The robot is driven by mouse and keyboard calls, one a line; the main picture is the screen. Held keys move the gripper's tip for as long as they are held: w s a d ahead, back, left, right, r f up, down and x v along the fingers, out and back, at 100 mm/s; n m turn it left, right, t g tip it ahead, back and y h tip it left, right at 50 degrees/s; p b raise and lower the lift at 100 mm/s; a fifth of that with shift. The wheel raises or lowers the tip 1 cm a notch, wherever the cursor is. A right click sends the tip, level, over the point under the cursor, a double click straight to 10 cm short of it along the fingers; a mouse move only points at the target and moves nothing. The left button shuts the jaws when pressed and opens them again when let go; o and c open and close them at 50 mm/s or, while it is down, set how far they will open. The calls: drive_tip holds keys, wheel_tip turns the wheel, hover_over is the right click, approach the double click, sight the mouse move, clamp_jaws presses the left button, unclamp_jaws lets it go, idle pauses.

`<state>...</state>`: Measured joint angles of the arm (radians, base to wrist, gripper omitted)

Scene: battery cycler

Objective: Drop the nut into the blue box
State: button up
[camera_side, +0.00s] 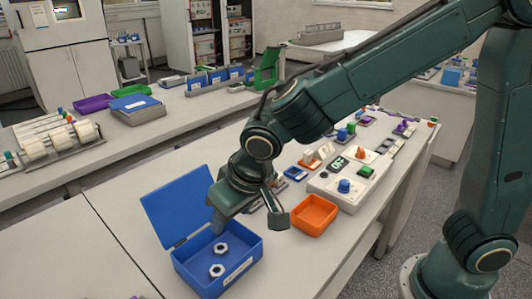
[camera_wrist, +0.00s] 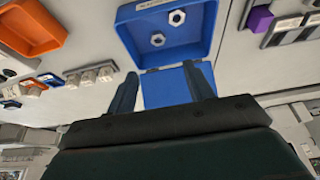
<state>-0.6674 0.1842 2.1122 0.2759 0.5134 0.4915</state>
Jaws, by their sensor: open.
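The blue box (camera_side: 250,263) stands on the bench with its hinged lid (camera_side: 180,205) open. Two silver hex nuts lie inside it, one nut (camera_side: 220,248) farther back and one nut (camera_side: 217,270) closer to the camera. In the wrist view, the same box (camera_wrist: 203,45) holds both nuts, at the upper right (camera_wrist: 177,18) and lower left (camera_wrist: 157,39). My gripper (camera_side: 248,216) is open above the box's back right side, with nothing between its fingers. In the wrist view, the open gripper (camera_wrist: 162,80) frames the blue lid (camera_wrist: 165,92).
An orange tray (camera_side: 315,215) stands right of the box, close to one finger. Beyond it are a white panel with a blue knob (camera_side: 344,186) and several small connectors. The bench left of the box is clear.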

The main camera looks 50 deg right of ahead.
drive_tip(key=v, duration=0.6)
drive_tip(key=shift+d+r, duration=0.1)
drive_tip(key=shift+r, duration=0.05)
idle(0.3)
drive_tip(key=s+d+r, duration=0.2)
drive_tip(key=s+d, duration=0.6)
drive_tip(key=d, duration=0.2)
drive_tip(key=s+d+r+t, duration=0.1)
drive_tip(key=s+d+r, duration=0.1)
drive_tip(key=s+d, duration=0.6)
drive_tip(key=shift+d, duration=1)
drive_tip(key=shift+w, duration=0.1)
